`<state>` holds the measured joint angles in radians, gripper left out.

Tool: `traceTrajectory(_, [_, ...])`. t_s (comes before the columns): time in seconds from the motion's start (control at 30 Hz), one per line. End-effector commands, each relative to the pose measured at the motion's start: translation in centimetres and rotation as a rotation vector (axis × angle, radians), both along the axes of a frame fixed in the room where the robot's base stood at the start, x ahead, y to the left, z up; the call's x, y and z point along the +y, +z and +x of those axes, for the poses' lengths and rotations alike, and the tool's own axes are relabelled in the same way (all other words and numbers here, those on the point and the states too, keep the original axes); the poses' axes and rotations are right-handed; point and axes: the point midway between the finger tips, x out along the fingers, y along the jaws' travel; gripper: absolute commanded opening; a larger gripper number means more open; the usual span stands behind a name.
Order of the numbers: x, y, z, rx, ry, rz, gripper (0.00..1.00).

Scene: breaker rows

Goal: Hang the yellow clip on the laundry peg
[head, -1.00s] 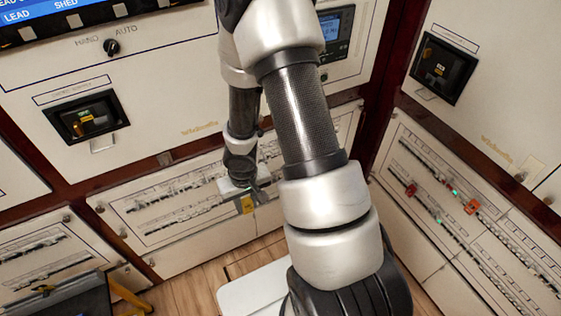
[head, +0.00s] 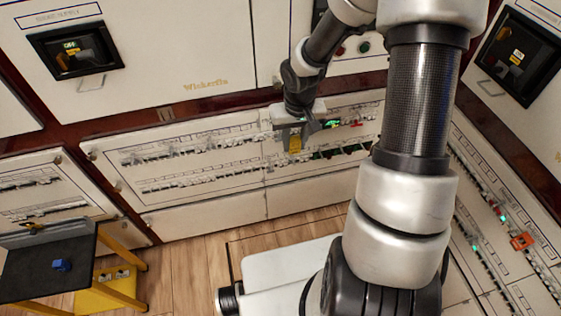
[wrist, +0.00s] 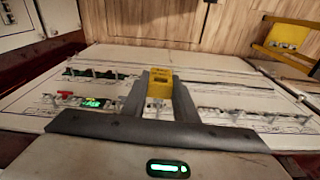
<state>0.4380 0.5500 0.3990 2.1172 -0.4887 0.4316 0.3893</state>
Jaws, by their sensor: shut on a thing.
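My gripper (head: 293,136) is shut on the yellow clip (head: 295,144) and holds it in front of the breaker panel on the back wall. In the wrist view the yellow clip (wrist: 159,84) sits between the two dark fingers of my gripper (wrist: 160,92). The rows of breakers show on both sides of it. I cannot read the small labels, so I cannot tell which spot is the laundry peg. Part of the panel behind the gripper is hidden.
A red piece (head: 356,123) and green lights show on the panel right of my gripper. An orange clip (head: 521,241) is on the right-hand panel. A dark-topped cart (head: 30,285) with a blue object (head: 61,265) stands lower left. Wooden floor (head: 190,265) shows between cart and arm.

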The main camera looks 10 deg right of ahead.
Motion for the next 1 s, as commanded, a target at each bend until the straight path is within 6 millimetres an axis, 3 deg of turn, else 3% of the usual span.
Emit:
traceTrajectory(0.03, [-0.2,-1.9,0.6,-0.009,-0.006,-0.004,0.05])
traceTrajectory(0.2, [0.5,-2.8,1.1,-0.009,-0.005,-0.004,0.05])
traceTrajectory(0.53, [3.7,-2.1,0.6,-0.004,0.048,-0.001,0.05])
traceTrajectory(1.0, [4.2,-1.7,0.5,0.003,0.057,0.0,0.05])
